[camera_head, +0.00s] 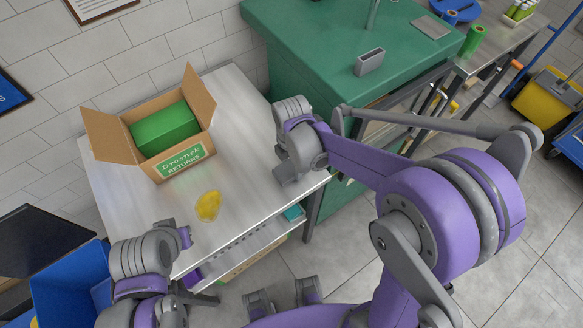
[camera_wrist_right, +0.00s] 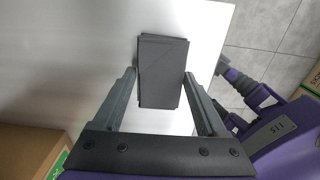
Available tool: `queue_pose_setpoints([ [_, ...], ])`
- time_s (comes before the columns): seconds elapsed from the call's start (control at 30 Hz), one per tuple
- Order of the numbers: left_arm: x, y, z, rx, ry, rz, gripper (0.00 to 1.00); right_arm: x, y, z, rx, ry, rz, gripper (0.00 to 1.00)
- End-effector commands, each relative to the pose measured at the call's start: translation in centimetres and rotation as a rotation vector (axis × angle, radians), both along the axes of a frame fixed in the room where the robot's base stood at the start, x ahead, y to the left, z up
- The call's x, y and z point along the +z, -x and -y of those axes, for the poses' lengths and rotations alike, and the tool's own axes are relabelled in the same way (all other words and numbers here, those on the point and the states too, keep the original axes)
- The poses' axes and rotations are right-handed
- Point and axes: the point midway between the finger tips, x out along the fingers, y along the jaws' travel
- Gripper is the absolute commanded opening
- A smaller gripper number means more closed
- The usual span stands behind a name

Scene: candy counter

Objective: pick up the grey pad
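The grey pad (camera_wrist_right: 162,70) is a dark grey rectangle on the pale metal table, in the right wrist view. My right gripper (camera_wrist_right: 160,75) is open, with one finger along each long side of the pad. A thin gap shows at the left finger; the right fingertip looks very close to the pad's edge, and I cannot tell if it touches. In the head view my right gripper (camera_head: 290,172) is low at the table's right side, and the pad is hidden there. My left gripper (camera_head: 198,298) is at the table's front left, its fingers mostly hidden.
The metal table (camera_head: 240,150) holds an open cardboard box (camera_head: 125,150) with a green block (camera_head: 165,128) and a yellow item (camera_head: 208,206). A green counter (camera_head: 310,40) stands behind to the right, with a grey holder (camera_head: 369,62) and a grey plate (camera_head: 431,27). A blue bin (camera_head: 70,285) stands lower left.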

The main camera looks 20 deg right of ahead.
Motion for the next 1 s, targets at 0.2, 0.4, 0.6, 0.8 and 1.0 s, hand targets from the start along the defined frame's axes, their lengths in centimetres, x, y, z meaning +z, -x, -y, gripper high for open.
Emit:
queue_pose_setpoints([
  [0.2,0.0,0.0,0.0,0.000,0.000,0.000,0.00,0.0,0.0,0.0,0.000,0.000,0.000,0.26],
  [0.4,0.0,0.0,0.0,0.000,0.000,0.000,0.00,0.0,0.0,0.0,0.000,0.000,0.000,0.19],
  [0.6,0.2,-0.1,0.0,0.000,0.000,0.001,0.00,1.5,0.0,0.0,0.000,0.000,0.000,0.19],
  [0.8,0.7,-0.2,0.0,0.000,0.000,0.004,0.00,5.6,0.0,0.0,0.000,0.000,0.001,0.19],
  [1.0,1.0,-0.3,0.0,0.000,0.000,0.006,0.00,8.8,0.0,0.0,0.000,0.000,0.000,0.19],
])
